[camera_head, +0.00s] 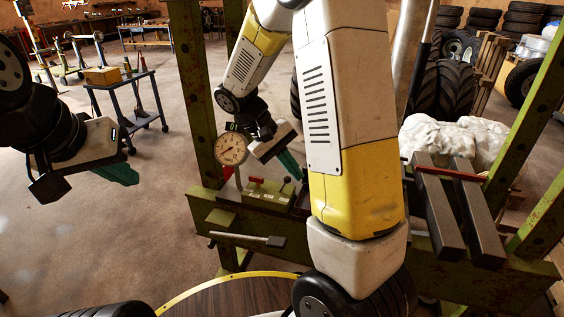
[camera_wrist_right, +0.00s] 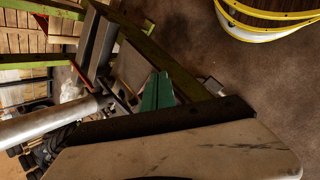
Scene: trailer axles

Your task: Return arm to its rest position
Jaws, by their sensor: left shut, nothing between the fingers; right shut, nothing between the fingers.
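My left gripper (camera_head: 120,174), with green fingers, is shut and empty in the air at the left, over bare floor. My right arm reaches down through the middle of the head view. My right gripper (camera_head: 290,164) is shut, with its green fingers just above and behind the lever box (camera_head: 268,195) on the green press frame. The fingers also show closed together in the right wrist view (camera_wrist_right: 157,92). The box has a red-handled lever (camera_head: 257,181) and a grey one. I cannot tell whether the fingers touch a lever.
A dial gauge (camera_head: 232,149) stands left of my right gripper. A press post (camera_head: 196,90) rises beside it, and a bar handle (camera_head: 250,239) sticks out below. Grey metal blocks (camera_head: 440,215) lie on the frame at the right. A small cart (camera_head: 128,88) stands at the back left.

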